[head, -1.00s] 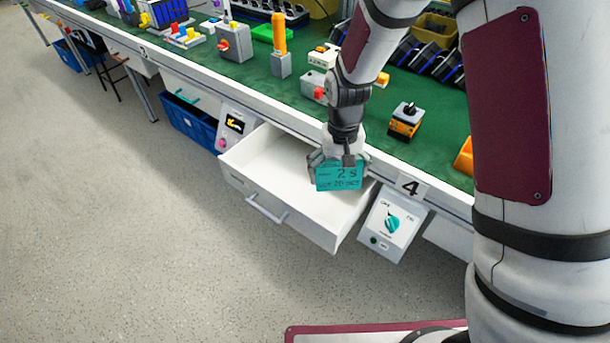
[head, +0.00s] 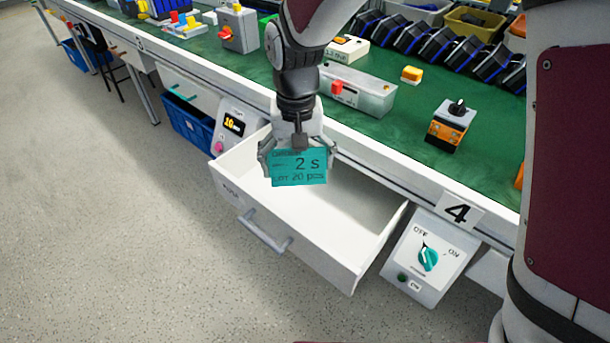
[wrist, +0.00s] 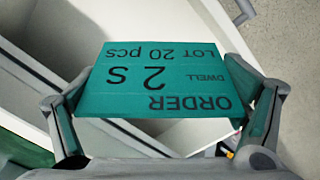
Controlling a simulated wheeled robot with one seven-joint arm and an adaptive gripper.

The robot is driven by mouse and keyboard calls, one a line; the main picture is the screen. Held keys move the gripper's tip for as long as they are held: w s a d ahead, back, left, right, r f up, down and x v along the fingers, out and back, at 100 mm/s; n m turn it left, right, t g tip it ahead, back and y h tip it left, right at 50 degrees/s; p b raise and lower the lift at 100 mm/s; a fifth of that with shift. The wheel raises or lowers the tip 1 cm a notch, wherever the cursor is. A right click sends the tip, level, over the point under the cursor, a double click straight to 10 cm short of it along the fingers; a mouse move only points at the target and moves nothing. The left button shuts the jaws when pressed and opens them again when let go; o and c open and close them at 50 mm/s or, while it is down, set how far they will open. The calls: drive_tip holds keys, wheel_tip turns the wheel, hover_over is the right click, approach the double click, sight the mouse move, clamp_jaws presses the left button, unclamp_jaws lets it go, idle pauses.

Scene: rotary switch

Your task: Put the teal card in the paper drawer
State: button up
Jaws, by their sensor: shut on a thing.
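The teal card (head: 299,169), printed "2 s" and "20 pcs", is held in my gripper (head: 299,160). The gripper's fingers are shut on the card's two sides. In the wrist view the card (wrist: 160,85) fills the middle, its print upside down, with the fingers of my gripper (wrist: 165,120) on both edges. The white paper drawer (head: 315,245) is pulled out below the bench and its inside looks empty. In the head view the card overlaps the drawer's left part; its exact height above the floor of the drawer is unclear.
A control box with a teal rotary switch (head: 429,255) hangs right of the drawer, under the "4" label. The green bench top (head: 400,120) above holds several devices.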

wheel_tip(320, 180, down, 13)
drive_tip(key=b, duration=0.3)
drive_tip(key=shift+r+b, duration=0.1)
drive_tip(key=shift+b, duration=0.25)
drive_tip(key=shift+f, duration=0.2)
drive_tip(key=o, duration=0.6)
wheel_tip(320, 180, up, 12)
drive_tip(key=p, duration=0.4)
drive_tip(key=shift+r, duration=0.2)
